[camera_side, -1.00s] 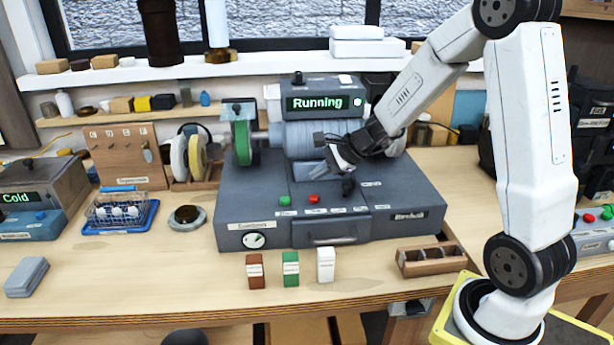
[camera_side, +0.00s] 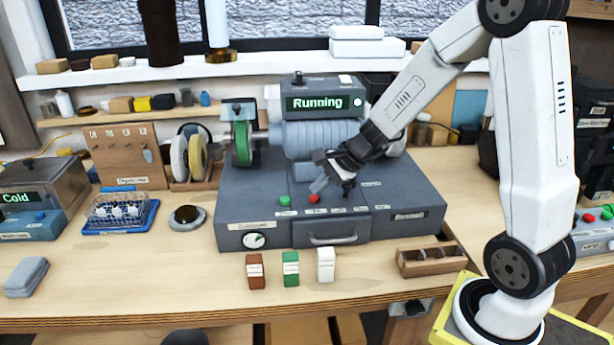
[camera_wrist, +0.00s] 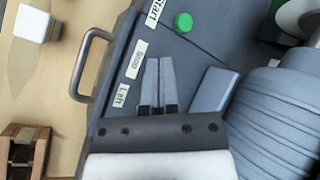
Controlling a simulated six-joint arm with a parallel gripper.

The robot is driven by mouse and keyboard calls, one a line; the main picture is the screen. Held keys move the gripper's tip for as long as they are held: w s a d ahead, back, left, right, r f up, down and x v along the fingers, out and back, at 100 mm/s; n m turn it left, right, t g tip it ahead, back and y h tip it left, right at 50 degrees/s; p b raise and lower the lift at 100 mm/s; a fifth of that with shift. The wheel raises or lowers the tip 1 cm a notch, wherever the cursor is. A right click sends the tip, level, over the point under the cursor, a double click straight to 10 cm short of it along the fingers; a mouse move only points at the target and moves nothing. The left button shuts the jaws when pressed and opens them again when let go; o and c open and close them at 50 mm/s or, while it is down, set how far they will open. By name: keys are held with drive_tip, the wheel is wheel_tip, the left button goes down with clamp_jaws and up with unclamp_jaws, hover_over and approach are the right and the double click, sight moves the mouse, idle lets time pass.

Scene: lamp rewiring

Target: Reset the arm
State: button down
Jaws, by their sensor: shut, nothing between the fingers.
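My gripper (camera_side: 320,186) is shut and empty above the front of the grey machine (camera_side: 400,192). Its fingertips are close to the red button (camera_side: 314,198) in the side view; I cannot tell whether they touch it. In the wrist view, the shut fingers (camera_wrist: 158,65) lie beside the "Stop" label (camera_wrist: 137,60), and the red button does not show. The green button (camera_side: 285,200) is left of the red one; it also shows in the wrist view (camera_wrist: 183,22) by the "Start" label. The machine's display (camera_side: 322,103) reads "Running".
Brown, green (camera_side: 291,270) and white (camera_side: 326,264) blocks stand at the table's front. A wooden compartment tray (camera_side: 431,258) is right of them. A green wheel (camera_side: 241,143) is on the machine's left. A blue tray with a wire basket (camera_side: 118,213) sits farther left.

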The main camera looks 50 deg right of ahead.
drive_tip(key=s+a+f+n+g+h, duration=0.1)
drive_tip(key=s+a+n, duration=0.3)
drive_tip(key=n, duration=0.5)
drive_tip(key=s+a+f+n+g+h, duration=0.2)
drive_tip(key=s+a+n+g+h, duration=0.1)
drive_tip(key=s+n, duration=0.5)
drive_tip(key=shift+s+a+n, duration=0.3)
drive_tip(key=shift+a+n, duration=0.3)
drive_tip(key=shift+n, duration=0.4)
drive_tip(key=w+d+r+n+g, duration=0.2)
drive_tip(key=w+d+r+n, duration=0.7)
drive_tip(key=w+r, duration=0.4)
drive_tip(key=shift+w+d+r+g, duration=0.3)
drive_tip(key=shift+w+d, duration=0.5)
drive_tip(key=shift+w, duration=0.65)
drive_tip(key=shift+f, duration=0.2)
